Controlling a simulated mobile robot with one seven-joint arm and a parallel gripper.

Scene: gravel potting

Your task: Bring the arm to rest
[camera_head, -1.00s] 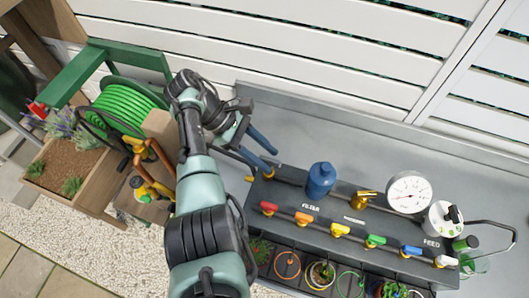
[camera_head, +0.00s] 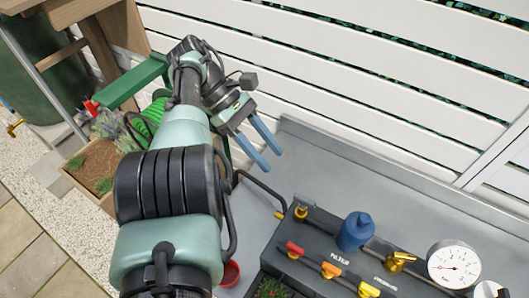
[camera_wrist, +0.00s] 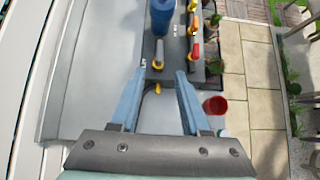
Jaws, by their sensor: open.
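My gripper (camera_head: 257,143) is open, with two blue fingers apart and nothing between them. In the head view it hangs over the grey bench top (camera_head: 310,160), left of the dark valve manifold (camera_head: 330,255). In the wrist view my gripper (camera_wrist: 158,95) points toward the manifold's end, where a brass fitting and a blue filter bottle (camera_wrist: 162,15) show. The fingers look clear of the manifold, though their exact height above the bench cannot be told.
The blue filter bottle (camera_head: 356,231), brass valve (camera_head: 398,261) and pressure gauge (camera_head: 454,264) stand on the manifold. A red pot (camera_head: 230,273) sits near my arm. A green hose reel (camera_head: 148,118) and planter (camera_head: 95,165) are left. The white slatted fence (camera_head: 330,60) rises behind.

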